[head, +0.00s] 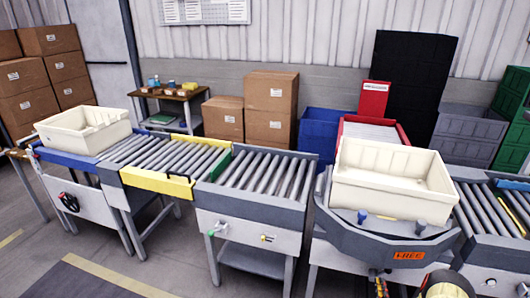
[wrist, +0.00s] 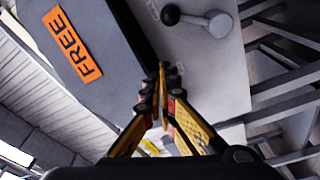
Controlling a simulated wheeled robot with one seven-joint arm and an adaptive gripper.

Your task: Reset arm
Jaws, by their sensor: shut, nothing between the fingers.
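My gripper (wrist: 162,72) is shut with nothing between its fingers, which meet at the tips in the wrist view. In the head view my gripper (head: 378,275) shows at the bottom edge, partly cut off, in front of the grey curved unit with the orange FREE label (head: 409,256). The FREE label also shows at upper left in the wrist view (wrist: 73,45). A grey lever with a dark ball end (wrist: 197,19) is beyond the fingertips on a pale panel. Whether the fingers touch anything there, I cannot tell.
A cream tote (head: 395,183) sits on the curved unit. Another cream tote (head: 84,131) sits at the left end of the roller conveyor (head: 262,175). Cardboard boxes (head: 269,107) stand behind. Open floor (head: 60,240) lies at front left.

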